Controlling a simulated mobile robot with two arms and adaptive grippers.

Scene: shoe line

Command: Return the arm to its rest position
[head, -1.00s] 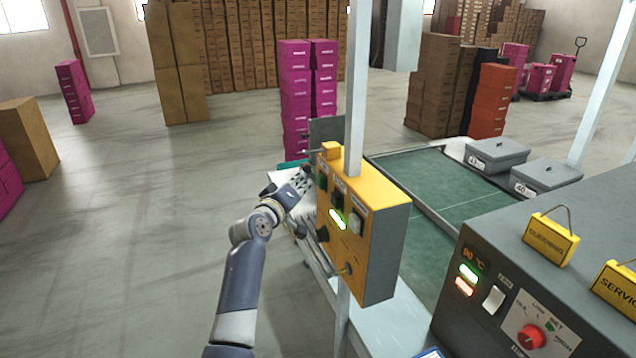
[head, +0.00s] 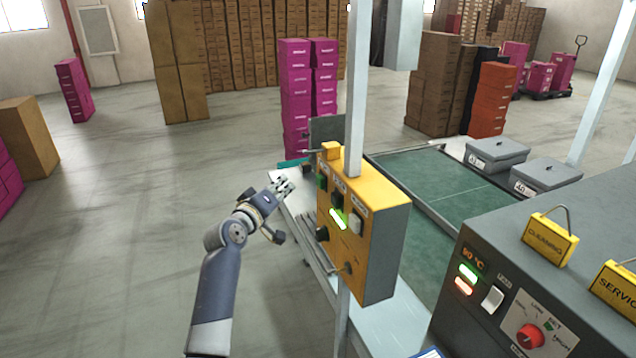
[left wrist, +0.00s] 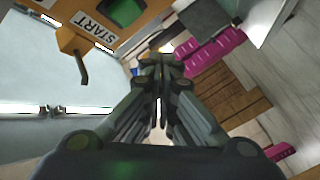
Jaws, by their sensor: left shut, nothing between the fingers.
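My left arm (head: 222,275) comes up from the bottom of the head view. Its gripper (head: 284,184) is just left of the yellow control box (head: 372,240), apart from it. In the left wrist view the gripper fingers (left wrist: 159,75) are together and hold nothing. The yellow box also shows in the left wrist view (left wrist: 70,40), at the upper left, with a START label (left wrist: 93,26) and a green button (left wrist: 125,10). My right gripper is not in view.
A grey post (head: 355,90) rises by the box. A green work surface (head: 440,190) lies behind it, with two grey lidded bins (head: 497,152). A grey machine with a red knob (head: 530,336) fills the lower right. The floor (head: 130,230) at the left is clear.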

